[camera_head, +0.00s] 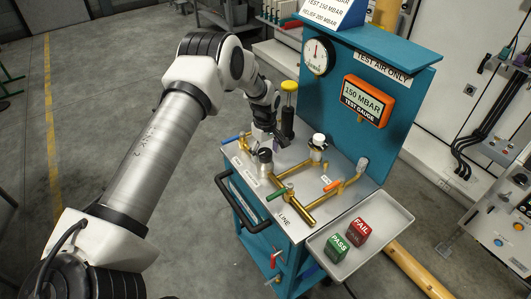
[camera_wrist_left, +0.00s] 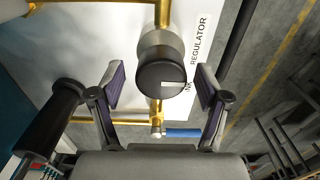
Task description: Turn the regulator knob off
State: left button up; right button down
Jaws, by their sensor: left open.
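The regulator knob (camera_wrist_left: 162,79) is a dark round cap with a white mark across its face, on a silver body and brass pipe. In the head view it shows as a small silver-and-dark fitting (camera_head: 265,160) on the bench top. My left gripper (camera_head: 263,136) is above the bench beside it, partly hidden by its own arm. In the left wrist view my left gripper (camera_wrist_left: 161,86) is open, with one finger on each side of the knob and visible gaps between. A REGULATOR label (camera_wrist_left: 200,40) lies beside the knob. My right gripper is out of view.
A blue valve handle (camera_wrist_left: 183,132) is close to the gripper. A black cylinder with a yellow top (camera_head: 289,108) stands behind. Green (camera_head: 276,194) and orange (camera_head: 333,184) valve handles, the 150 MBAR gauge (camera_head: 368,99) and a tray (camera_head: 376,255) with PASS and FAIL blocks are to the right.

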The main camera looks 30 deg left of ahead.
aim_at(265, 152)
pick_arm(q)
notch_tip(265, 152, up, 12)
jog(key=shift+f, duration=0.2)
dwell(0.4)
